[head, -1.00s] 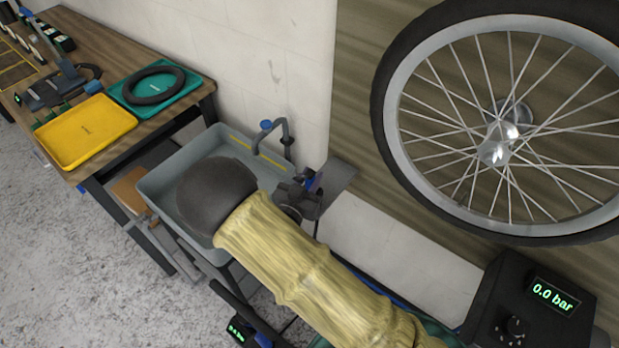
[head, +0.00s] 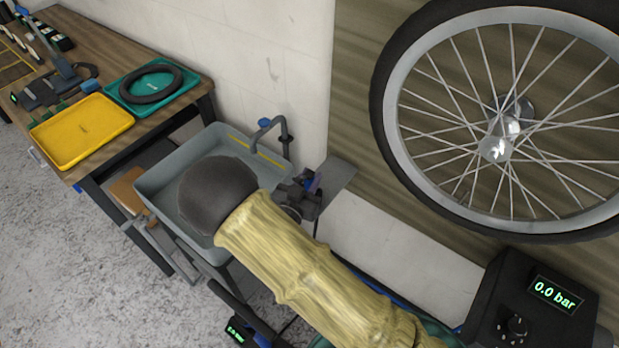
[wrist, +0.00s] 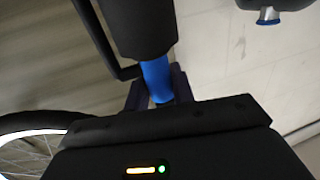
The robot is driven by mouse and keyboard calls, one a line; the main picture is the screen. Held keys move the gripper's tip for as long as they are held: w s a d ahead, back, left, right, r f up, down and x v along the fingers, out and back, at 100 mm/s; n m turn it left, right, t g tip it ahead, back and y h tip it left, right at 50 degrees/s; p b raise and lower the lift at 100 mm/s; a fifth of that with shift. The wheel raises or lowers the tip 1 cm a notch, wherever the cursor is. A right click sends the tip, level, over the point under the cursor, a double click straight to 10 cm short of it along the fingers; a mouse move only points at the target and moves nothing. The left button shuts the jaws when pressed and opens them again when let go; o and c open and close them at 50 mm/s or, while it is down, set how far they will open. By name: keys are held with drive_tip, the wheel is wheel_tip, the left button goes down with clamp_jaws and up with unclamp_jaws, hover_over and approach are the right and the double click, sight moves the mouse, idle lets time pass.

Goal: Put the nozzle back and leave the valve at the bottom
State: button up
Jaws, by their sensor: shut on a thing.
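My gripper (wrist: 160,93) is shut on the blue nozzle (wrist: 156,73), with a dark finger on each side of it. A thick black cylinder (wrist: 139,25) adjoins the nozzle's far end; I cannot tell whether it is part of the nozzle or a holder. In the head view my gripper (head: 297,197) is beside a grey plate (head: 336,177) at the wall, with a bit of blue showing. The large spoked wheel (head: 407,148) hangs on the board at the right, well apart from my gripper. I cannot make out its valve.
A black box (head: 540,300) at the lower right reads 0.0 bar. A grey sink (head: 165,170) with a tap (head: 284,140) lies behind my arm. The bench at left holds a yellow tray (head: 80,130) and a teal tray (head: 190,83) with a black tyre (head: 150,90).

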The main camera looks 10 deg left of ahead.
drive_tip(key=shift+f, duration=0.35)
drive_tip(key=o, duration=1)
drive_tip(key=shift+o, duration=0.7)
drive_tip(key=s+a, duration=0.1)
drive_tip(key=s, duration=0.9)
drive_tip(key=shift+a+r, duration=0.15)
drive_tip(key=shift+a, duration=0.25)
drive_tip(key=shift+w, duration=0.1)
